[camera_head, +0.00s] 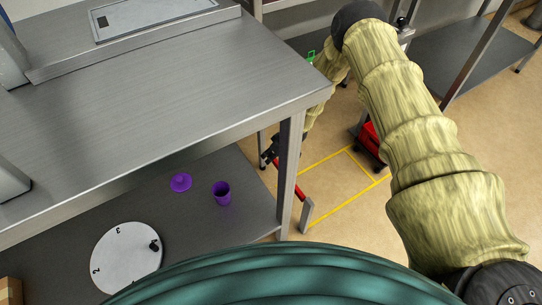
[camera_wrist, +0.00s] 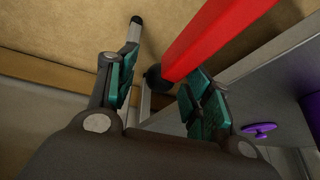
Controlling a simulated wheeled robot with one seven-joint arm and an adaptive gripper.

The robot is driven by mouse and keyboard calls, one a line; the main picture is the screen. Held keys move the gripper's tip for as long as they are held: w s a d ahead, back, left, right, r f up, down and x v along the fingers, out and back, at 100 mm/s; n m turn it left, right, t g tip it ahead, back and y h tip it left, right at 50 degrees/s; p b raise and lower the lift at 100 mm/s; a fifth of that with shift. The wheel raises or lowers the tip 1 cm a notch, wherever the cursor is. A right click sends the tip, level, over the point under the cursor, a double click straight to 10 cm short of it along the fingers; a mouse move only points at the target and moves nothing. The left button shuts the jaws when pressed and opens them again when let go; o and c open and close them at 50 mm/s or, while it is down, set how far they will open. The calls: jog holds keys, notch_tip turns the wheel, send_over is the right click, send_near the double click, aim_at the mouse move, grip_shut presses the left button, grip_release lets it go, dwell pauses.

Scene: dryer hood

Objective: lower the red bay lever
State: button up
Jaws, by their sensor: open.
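The red bay lever (camera_head: 303,190) slants beside the front leg of the grey workbench, near a short grey post. My gripper (camera_head: 271,156) is at its upper end, partly hidden by the bench leg. In the wrist view the lever (camera_wrist: 215,38) is a thick red bar coming from the upper right. Its dark rounded end (camera_wrist: 155,78) shows in the gap between the fingers of my open gripper (camera_wrist: 158,85). The bar passes close to the right finger; I cannot tell whether they touch.
The workbench (camera_head: 160,95) stands close on the left. Its lower shelf (camera_head: 255,205) holds a purple cup (camera_head: 222,193), a purple lid (camera_head: 181,182) and a white numbered disc (camera_head: 125,258). A red object (camera_head: 370,138) stands on the floor by yellow lines.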

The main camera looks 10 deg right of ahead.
jog(key=v, duration=1)
jog(key=shift+s, duration=0.1)
dwell(0.3)
